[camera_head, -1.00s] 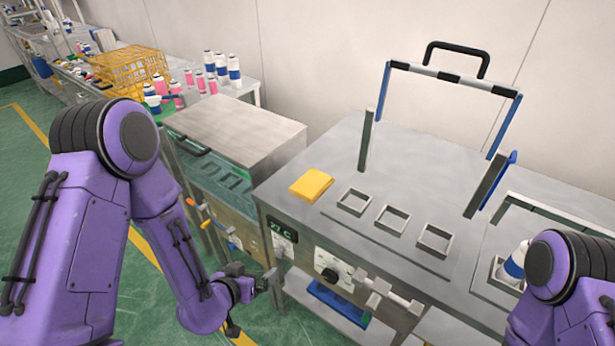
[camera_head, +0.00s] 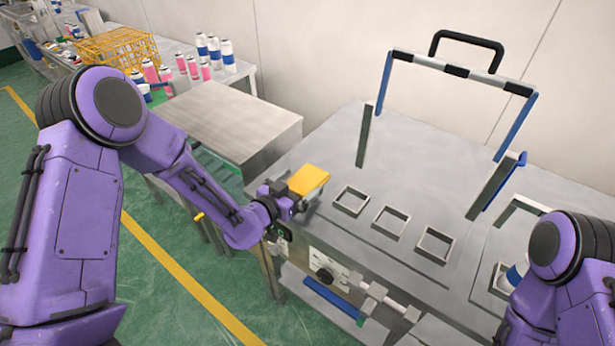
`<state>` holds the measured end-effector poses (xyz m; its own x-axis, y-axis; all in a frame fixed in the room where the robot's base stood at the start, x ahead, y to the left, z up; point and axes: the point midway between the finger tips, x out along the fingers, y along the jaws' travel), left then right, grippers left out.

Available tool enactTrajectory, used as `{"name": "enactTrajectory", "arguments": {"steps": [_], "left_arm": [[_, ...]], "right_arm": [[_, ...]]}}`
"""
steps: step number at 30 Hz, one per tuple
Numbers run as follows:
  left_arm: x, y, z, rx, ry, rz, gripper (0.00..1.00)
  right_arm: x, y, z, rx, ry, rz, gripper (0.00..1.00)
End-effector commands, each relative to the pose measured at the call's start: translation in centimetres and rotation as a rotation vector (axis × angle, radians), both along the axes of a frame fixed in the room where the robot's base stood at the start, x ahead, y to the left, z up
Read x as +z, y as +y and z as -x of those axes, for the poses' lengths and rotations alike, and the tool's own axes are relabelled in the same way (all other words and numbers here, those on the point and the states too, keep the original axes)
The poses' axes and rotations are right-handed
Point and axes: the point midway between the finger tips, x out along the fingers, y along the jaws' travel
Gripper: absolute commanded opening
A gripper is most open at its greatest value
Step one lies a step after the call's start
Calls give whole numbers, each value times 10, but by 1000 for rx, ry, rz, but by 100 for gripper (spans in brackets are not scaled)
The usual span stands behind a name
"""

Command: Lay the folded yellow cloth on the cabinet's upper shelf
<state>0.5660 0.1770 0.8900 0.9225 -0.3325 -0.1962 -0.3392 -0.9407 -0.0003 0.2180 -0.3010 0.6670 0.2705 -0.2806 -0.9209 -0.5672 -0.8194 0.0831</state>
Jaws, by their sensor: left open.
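The folded yellow cloth (camera_head: 309,179) lies on the left part of the steel worktop, near its front left edge. My left gripper (camera_head: 298,191) is at the cloth's near left side, open, with its fingers close around or beside the cloth; I cannot tell whether they touch it. The steel cabinet (camera_head: 230,125) stands to the left of the worktop. Its front and shelves are mostly hidden behind my left arm. My right arm shows at the lower right, but its gripper is out of the picture.
Three square metal holders (camera_head: 391,221) sit in a row right of the cloth. A blue and black frame with a handle (camera_head: 460,72) rises behind them. A yellow wire basket (camera_head: 115,48) and several spray cans (camera_head: 227,56) stand on the back left bench.

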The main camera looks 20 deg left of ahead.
Motion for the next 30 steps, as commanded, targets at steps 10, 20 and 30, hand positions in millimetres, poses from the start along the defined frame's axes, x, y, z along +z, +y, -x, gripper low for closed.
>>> {"name": "enactTrajectory", "arguments": {"steps": [10,20,30], "left_arm": [[-5,-6,-15,-2,2,0,100],[-4,-6,-15,-2,2,0,55],[28,-6,-15,-2,-4,1,55]], "right_arm": [[3,0,0,0,0,0,45],[3,0,0,0,0,0,45],[3,0,0,0,0,0,45]]}}
